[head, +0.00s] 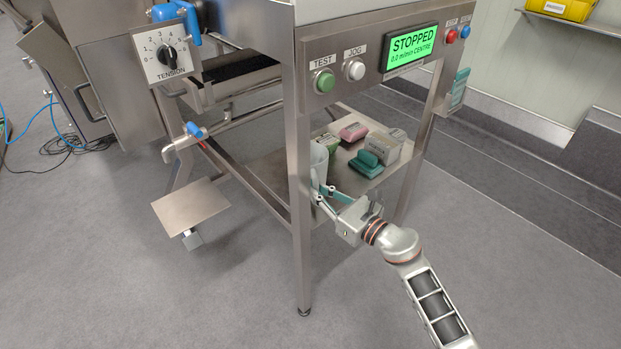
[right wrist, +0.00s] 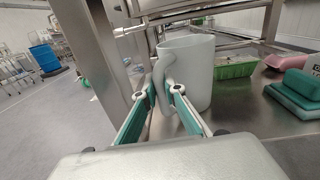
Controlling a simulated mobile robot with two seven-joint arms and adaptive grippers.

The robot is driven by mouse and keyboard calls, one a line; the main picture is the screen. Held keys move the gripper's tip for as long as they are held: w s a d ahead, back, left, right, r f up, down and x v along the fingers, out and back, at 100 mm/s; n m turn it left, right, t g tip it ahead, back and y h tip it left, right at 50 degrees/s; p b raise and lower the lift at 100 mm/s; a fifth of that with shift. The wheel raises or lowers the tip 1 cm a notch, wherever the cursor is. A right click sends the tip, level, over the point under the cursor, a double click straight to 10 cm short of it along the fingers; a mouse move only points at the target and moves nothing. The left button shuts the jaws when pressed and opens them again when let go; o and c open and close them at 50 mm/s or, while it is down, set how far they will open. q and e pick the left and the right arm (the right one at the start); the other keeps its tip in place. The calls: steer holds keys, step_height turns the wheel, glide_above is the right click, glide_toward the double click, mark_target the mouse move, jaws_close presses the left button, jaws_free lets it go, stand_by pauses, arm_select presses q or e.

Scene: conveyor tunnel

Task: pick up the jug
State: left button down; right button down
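The pale grey-white jug (head: 319,160) stands upright on the steel lower shelf, partly hidden behind the machine's front leg in the head view. In the right wrist view the jug (right wrist: 198,72) is straight ahead, its handle (right wrist: 159,88) facing my gripper. My right gripper (head: 323,193) is at the shelf's near edge. In the wrist view its two green-padded fingers (right wrist: 160,92) are apart, with the handle's lower part between their tips. I see a gap and cannot tell any contact. My left gripper is not in view.
The shelf also holds a green tray (right wrist: 236,67), a pink item (head: 353,132), a box (head: 378,145) and a teal block (head: 365,164). The steel leg (head: 297,180) stands close left of my right gripper. The control panel (head: 370,60) overhangs the shelf.

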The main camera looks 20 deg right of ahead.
mark_target(317, 181)
steer(key=shift+r, duration=0.15)
